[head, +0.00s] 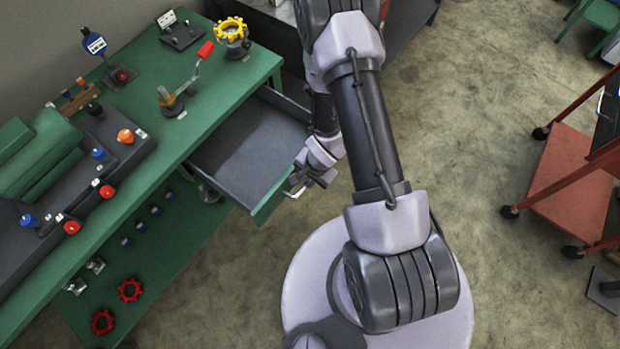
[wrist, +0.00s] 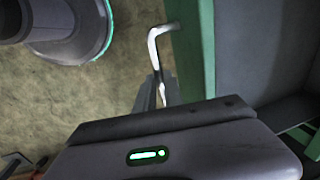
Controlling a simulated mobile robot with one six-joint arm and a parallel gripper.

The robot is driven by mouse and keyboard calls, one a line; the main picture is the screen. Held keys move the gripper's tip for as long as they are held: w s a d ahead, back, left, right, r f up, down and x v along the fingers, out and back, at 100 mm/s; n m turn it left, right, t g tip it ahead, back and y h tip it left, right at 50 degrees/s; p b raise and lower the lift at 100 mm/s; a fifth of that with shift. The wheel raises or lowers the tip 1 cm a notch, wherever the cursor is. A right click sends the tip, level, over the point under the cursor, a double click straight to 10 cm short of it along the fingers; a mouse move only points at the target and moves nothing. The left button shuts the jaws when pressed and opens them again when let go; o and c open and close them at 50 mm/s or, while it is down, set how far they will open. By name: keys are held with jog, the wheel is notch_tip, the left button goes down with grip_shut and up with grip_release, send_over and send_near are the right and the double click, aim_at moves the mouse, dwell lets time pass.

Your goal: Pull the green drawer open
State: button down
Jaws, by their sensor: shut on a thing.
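The green drawer (head: 270,204) is pulled out from the green workbench, with its grey inside showing and empty. Its green front edge faces my base. The pale bar handle (head: 291,193) is on the drawer's outer face, and it also shows in the wrist view (wrist: 154,46) beside the green front. My gripper (head: 298,184) is at the handle, outside the drawer front. In the wrist view my gripper (wrist: 157,93) has its fingers closed around the near part of the handle. The exact contact is partly hidden by my wrist.
The green workbench (head: 215,100) carries a yellow handwheel (head: 231,31), a red-handled lever (head: 205,50) and several coloured knobs. Red wheels (head: 130,290) lie on its lower shelf. A red cart (head: 570,185) stands at the right. Open floor lies between the cart and my base.

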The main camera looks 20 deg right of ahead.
jog(key=shift+w, duration=0.1)
jog(key=c, duration=1.5)
grip_release()
jog(key=shift+o, duration=0.2)
jog(key=s+d+r+p, duration=0.1)
jog(key=s+r+p, duration=0.2)
jog(key=r+p, duration=0.5)
notch_tip(320, 180, up, 9)
jog(key=shift+d+r, duration=0.1)
jog(key=shift+d, duration=0.25)
